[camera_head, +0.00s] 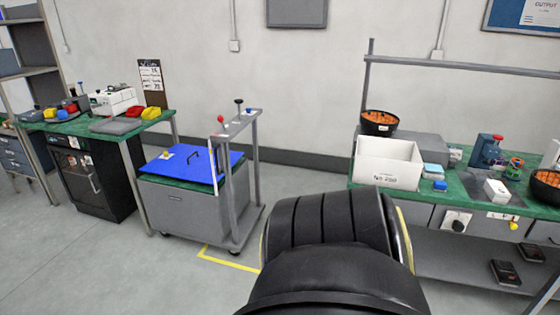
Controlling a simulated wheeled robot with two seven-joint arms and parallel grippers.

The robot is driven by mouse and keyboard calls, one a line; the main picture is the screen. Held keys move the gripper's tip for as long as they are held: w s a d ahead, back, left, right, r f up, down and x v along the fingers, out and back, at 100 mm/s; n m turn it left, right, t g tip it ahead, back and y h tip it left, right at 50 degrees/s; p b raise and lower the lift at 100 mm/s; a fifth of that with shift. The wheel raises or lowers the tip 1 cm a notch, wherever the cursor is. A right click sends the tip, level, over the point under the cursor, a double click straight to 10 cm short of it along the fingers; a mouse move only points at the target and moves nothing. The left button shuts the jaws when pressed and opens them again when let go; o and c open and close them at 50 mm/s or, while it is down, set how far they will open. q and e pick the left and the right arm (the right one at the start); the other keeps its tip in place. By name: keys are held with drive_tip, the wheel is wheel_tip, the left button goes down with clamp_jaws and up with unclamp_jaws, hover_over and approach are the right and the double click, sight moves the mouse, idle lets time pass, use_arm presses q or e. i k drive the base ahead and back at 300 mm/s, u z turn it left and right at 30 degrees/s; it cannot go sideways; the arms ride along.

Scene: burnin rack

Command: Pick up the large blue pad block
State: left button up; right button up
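On the green bench at right, a small blue block (440,185) sits beside a light blue pad (433,171), just right of a white open box (388,166). I cannot tell for certain which of these is the pad block. Neither of my grippers is in view. A dark rounded link of my own fills the bottom centre and hides part of the floor.
The right green bench (454,203) also holds a bowl of orange items (379,122), a blue device with a red knob (486,151) and a white block (497,190). A left bench (96,125) stands beyond the cart. The floor at lower left is clear.

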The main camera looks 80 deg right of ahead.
sight(439, 187)
drive_tip(key=u, duration=0.25)
drive_tip(key=k, duration=0.2)
drive_tip(key=z, duration=4)
